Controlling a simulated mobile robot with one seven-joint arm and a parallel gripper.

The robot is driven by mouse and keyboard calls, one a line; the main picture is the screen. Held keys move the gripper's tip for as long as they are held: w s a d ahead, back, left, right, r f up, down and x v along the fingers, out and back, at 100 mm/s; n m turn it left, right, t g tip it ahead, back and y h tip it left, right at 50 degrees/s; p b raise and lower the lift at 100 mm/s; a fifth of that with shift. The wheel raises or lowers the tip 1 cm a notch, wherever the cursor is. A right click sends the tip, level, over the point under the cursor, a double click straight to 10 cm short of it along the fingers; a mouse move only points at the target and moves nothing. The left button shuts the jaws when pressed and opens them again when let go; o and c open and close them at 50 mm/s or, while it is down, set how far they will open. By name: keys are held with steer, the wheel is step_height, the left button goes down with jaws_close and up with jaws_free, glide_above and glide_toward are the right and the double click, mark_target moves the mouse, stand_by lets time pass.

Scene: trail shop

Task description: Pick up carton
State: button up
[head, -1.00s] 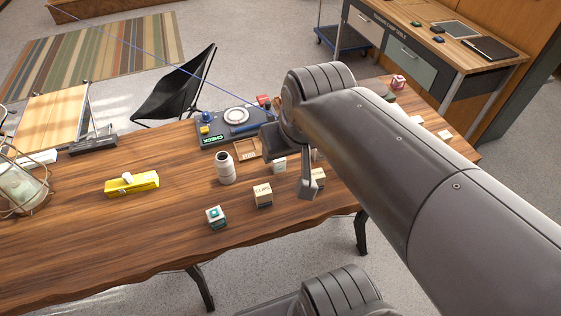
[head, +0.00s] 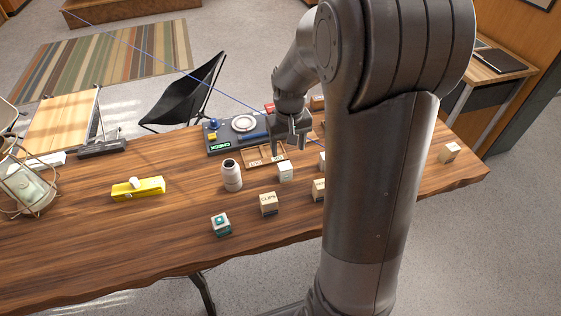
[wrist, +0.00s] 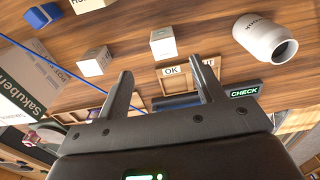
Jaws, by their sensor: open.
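Several small box-like cartons stand on the wooden table; I cannot tell which one the task means. A pale carton (head: 285,172) stands near the tray, and it is probably the one in the wrist view (wrist: 163,43). A tan carton marked CLIPS (head: 268,204) and one with a teal face (head: 221,224) stand nearer the front edge. Another carton (head: 318,189) is partly hidden by my arm. My gripper (head: 289,146) is over the shallow wooden tray (head: 252,162), behind the pale carton. In the wrist view my gripper (wrist: 164,88) has its fingers apart, with nothing between them.
A white bottle (head: 232,176) stands left of the pale carton. A yellow object (head: 138,189) and a wire-framed lantern (head: 27,186) are farther left. A lone box (head: 449,153) stands at right. The table's left front is clear.

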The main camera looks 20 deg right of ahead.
mark_target(285, 165)
steer(key=shift+w+d+f, duration=0.1)
steer(key=shift+w+f, duration=0.05)
steer(key=shift+f, duration=0.3)
steer(key=shift+w+d+f, duration=0.1)
steer(key=shift+w+f, duration=0.05)
steer(key=shift+f, duration=0.25)
step_height(285, 165, down, 5)
steer(key=shift+a+f, duration=0.1)
steer(key=shift+f, duration=0.05)
steer(key=shift+w+a+f, duration=0.1)
steer(key=shift+a+f, duration=0.1)
steer(key=shift+f, duration=1.15)
steer(key=shift+w+a+f, duration=0.1)
steer(key=shift+a+f, duration=0.05)
steer(key=shift+f, duration=1.15)
steer(key=shift+c, duration=0.2)
steer(key=c, duration=1)
